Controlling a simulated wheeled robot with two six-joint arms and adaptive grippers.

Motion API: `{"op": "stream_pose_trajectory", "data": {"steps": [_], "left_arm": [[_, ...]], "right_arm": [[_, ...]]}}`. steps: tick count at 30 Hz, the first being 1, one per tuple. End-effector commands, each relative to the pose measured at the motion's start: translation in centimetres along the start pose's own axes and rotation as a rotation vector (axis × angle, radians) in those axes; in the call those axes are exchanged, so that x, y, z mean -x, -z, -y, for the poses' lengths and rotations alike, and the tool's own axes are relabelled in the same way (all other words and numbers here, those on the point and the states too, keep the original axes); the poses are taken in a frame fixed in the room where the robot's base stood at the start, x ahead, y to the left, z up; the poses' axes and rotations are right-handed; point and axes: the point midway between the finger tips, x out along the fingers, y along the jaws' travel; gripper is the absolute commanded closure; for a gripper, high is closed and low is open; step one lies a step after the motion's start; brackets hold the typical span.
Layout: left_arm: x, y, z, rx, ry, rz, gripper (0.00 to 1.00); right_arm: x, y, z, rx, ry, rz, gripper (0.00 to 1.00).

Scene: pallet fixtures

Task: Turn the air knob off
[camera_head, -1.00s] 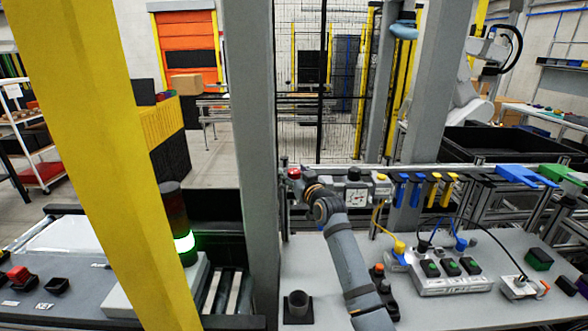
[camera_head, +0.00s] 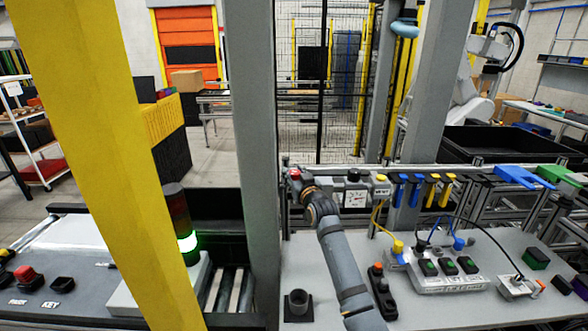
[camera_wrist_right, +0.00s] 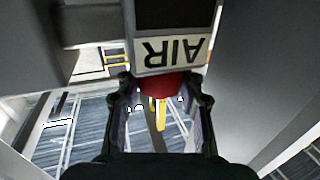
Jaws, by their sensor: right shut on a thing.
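The red air knob (camera_wrist_right: 165,84) sits just below a white label reading AIR (camera_wrist_right: 172,54) in the right wrist view, where the label appears upside down. My right gripper (camera_wrist_right: 160,100) has a finger on each side of the knob and is shut on it. In the head view the red knob (camera_head: 294,174) shows at the left end of the rail unit, beside the grey post, with my right gripper (camera_head: 301,184) at it. The gripper partly hides the knob there. My left gripper is not in view.
A pressure gauge (camera_head: 355,196) sits just right of the knob. The grey post (camera_head: 255,150) stands close on the left. Blue and yellow hooks (camera_head: 432,190) hang further right. A button box (camera_head: 450,270) with cables stands on the bench.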

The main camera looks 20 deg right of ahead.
Motion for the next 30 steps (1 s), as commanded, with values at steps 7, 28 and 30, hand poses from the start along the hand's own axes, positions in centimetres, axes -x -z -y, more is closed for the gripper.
{"op": "stream_pose_trajectory", "data": {"steps": [7, 28, 30], "left_arm": [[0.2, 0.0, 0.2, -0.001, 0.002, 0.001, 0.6], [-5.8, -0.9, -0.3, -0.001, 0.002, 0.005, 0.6], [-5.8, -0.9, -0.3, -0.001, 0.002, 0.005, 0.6]], "right_arm": [[0.0, -0.5, 0.5, 0.001, -0.128, 0.004, 0.95], [0.1, -0.1, 0.2, 0.001, -0.319, 0.0, 0.95], [0.1, -0.1, 0.2, 0.001, -0.319, 0.0, 0.6]]}}
